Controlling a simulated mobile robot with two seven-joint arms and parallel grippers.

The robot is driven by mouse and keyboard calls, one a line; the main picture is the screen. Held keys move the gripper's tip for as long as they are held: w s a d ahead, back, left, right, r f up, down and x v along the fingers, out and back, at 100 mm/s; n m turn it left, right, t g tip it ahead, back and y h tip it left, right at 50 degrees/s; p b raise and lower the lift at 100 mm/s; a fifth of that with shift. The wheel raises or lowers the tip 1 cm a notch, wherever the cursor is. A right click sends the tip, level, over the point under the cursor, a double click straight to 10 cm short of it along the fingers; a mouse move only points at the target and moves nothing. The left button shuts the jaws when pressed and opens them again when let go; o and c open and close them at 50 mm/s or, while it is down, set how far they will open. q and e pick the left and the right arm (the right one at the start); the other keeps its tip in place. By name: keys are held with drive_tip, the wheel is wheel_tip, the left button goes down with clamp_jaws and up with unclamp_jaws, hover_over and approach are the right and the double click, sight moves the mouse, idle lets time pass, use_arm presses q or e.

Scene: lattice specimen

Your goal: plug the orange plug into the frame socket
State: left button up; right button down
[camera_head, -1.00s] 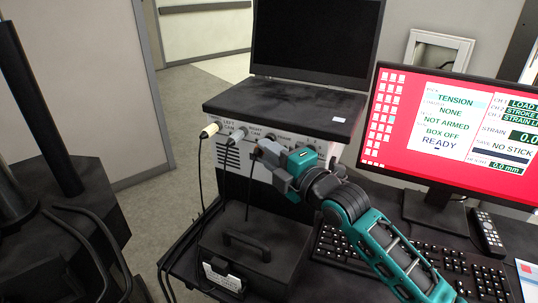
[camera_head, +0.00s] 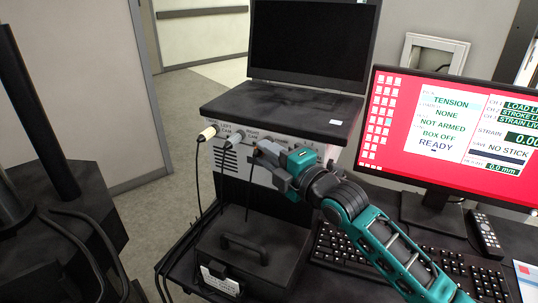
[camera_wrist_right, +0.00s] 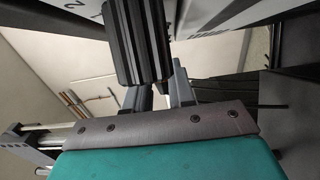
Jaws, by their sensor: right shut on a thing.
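My right gripper (camera_head: 268,160) is at the front panel of the grey box (camera_head: 315,148) under the black laptop. It is shut on a dark ridged plug body (camera_wrist_right: 136,45), which shows between the fingers in the right wrist view. No orange shows on it from here. The panel lettering near the gripper is partly covered, and the frame socket is hidden behind the gripper. I cannot tell whether the plug is seated. A cream plug (camera_head: 207,132) and a grey plug (camera_head: 238,139) sit in the panel to the left. My left gripper is not in view.
A black case (camera_head: 255,245) with a handle stands in front of the panel, below the gripper. Thin black cables hang from the plugs. A red-screen monitor (camera_head: 400,125), a keyboard (camera_head: 345,248) and a remote (camera_head: 485,233) are on the right.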

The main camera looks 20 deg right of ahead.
drive_tip(key=shift+w+d+r, duration=0.1)
drive_tip(key=shift+d+r, duration=0.05)
drive_tip(key=shift+d, duration=0.05)
drive_tip(key=c, duration=1.2)
unclamp_jaws()
drive_tip(key=o, duration=0.8)
drive_tip(key=p+v, duration=0.1)
drive_tip(key=v, duration=0.4)
drive_tip(key=shift+a+p, duration=0.1)
drive_tip(key=shift+p, duration=0.25)
drive_tip(key=v, duration=1.3)
drive_tip(key=shift+b, duration=0.35)
